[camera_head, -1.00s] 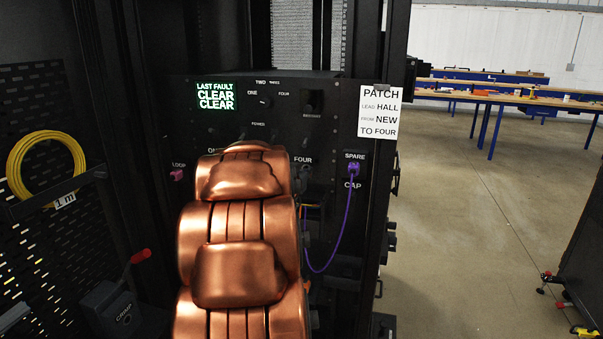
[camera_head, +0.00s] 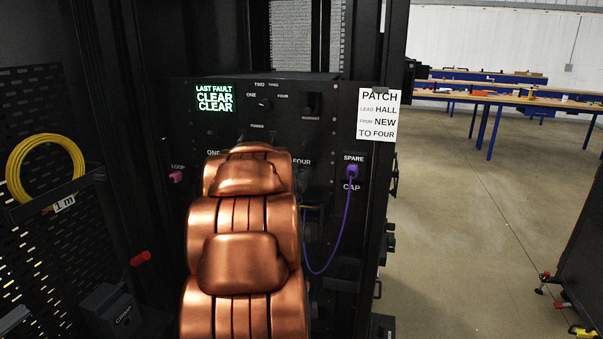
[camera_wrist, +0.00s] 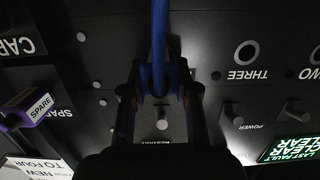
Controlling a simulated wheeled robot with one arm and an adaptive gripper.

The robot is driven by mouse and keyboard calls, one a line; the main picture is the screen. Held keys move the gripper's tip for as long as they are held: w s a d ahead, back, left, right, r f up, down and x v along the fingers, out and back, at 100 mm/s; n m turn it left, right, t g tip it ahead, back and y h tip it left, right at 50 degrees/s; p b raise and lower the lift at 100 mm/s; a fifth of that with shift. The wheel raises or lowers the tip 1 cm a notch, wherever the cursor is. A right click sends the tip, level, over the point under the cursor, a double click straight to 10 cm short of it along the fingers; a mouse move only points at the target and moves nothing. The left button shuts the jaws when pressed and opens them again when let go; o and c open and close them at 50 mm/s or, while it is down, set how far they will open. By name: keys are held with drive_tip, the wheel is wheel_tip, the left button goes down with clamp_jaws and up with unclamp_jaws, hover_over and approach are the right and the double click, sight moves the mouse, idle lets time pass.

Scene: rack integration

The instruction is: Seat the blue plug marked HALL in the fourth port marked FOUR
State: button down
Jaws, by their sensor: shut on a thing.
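My gripper (camera_wrist: 160,105) shows in the wrist view, with its dark fingers shut on the blue plug (camera_wrist: 158,80). Its blue lead (camera_wrist: 159,35) runs to the top edge of that view. The plug's front end and its HALL mark cannot be made out. The panel fills the wrist view upside down behind the gripper. The FOUR label (camera_head: 302,161) shows in the head view just right of my copper arm. The fourth port itself is not clearly visible, and I cannot tell whether the plug touches it. My arm hides the gripper in the head view.
A purple plug (camera_head: 352,172) sits under SPARE, its lead hanging below; it also shows in the wrist view (camera_wrist: 28,110). A pink LOOP plug (camera_head: 176,177) is at left. A paper card (camera_head: 378,114) hangs at right. The THREE port (camera_wrist: 247,53) is uncovered.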

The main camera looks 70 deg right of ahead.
drive_tip(key=shift+d, duration=0.6)
drive_tip(key=c, duration=0.8)
unclamp_jaws()
drive_tip(key=shift+s+a+r, duration=0.1)
drive_tip(key=shift+a+r, duration=0.2)
drive_tip(key=shift+a, duration=1.65)
drive_tip(key=shift+s+a+r, duration=0.1)
drive_tip(key=shift+a+r, duration=0.2)
drive_tip(key=shift+a, duration=1.7)
drive_tip(key=shift+a+r, duration=0.3)
drive_tip(key=shift+a, duration=1.65)
